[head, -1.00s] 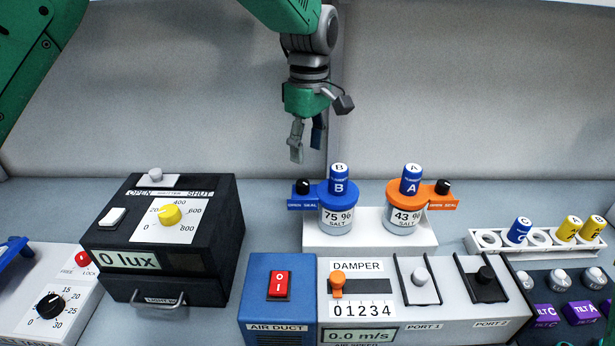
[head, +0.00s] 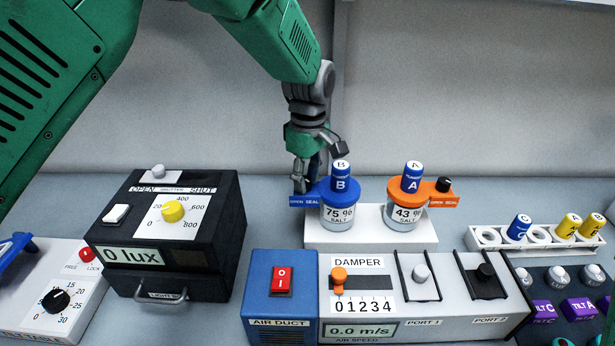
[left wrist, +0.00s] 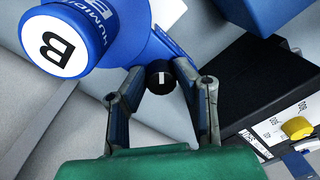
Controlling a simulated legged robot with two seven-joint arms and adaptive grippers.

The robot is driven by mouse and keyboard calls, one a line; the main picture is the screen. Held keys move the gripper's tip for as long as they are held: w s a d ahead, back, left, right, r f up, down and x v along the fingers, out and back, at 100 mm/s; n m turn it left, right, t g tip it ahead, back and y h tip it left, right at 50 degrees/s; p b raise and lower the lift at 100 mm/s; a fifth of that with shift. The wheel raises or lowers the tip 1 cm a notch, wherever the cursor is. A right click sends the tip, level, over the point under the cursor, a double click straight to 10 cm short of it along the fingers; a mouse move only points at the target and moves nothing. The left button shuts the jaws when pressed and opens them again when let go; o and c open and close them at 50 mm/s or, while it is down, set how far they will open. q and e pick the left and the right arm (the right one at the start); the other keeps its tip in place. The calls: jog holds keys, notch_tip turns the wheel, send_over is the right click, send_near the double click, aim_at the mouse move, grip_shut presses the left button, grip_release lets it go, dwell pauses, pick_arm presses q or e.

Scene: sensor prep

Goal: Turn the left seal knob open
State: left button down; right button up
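The left seal knob (left wrist: 160,78), small and black with a white pointer line, sits on the blue seal arm (head: 325,200) of the blue-capped jar B (head: 339,205). In the head view my gripper hides the knob. My left gripper (head: 306,186) points down at the knob. In the left wrist view its two fingers (left wrist: 159,72) stand open on either side of the knob, tips close to it. A small gap shows at the left finger; contact at the right finger cannot be told. My right gripper is not in view.
Jar A (head: 406,207), orange-capped with its own black knob (head: 443,185), stands to the right on the white stand (head: 370,240). A black light box (head: 165,235) is at the left. The damper panel (head: 420,325) is in front. A vial rack (head: 540,240) is at the right.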

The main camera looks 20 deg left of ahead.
pick_arm(q)
jog(key=shift+w+a+r, duration=0.1)
jog(key=shift+w+a, duration=0.05)
jog(key=shift+a, duration=0.05)
jog(key=m+p, duration=0.2)
jog(key=m, duration=0.1)
jog(key=shift+r+p, duration=0.2)
jog(key=shift+p, duration=0.15)
jog(key=m+p, duration=0.1)
jog(key=m, duration=0.2)
jog(key=shift+w+a, duration=0.1)
jog(key=m+p, duration=0.1)
jog(key=m, duration=0.2)
jog(key=shift+t, duration=0.3)
jog(key=m, duration=0.4)
jog(key=shift+f, duration=0.1)
jog(key=shift+m, duration=2.4)
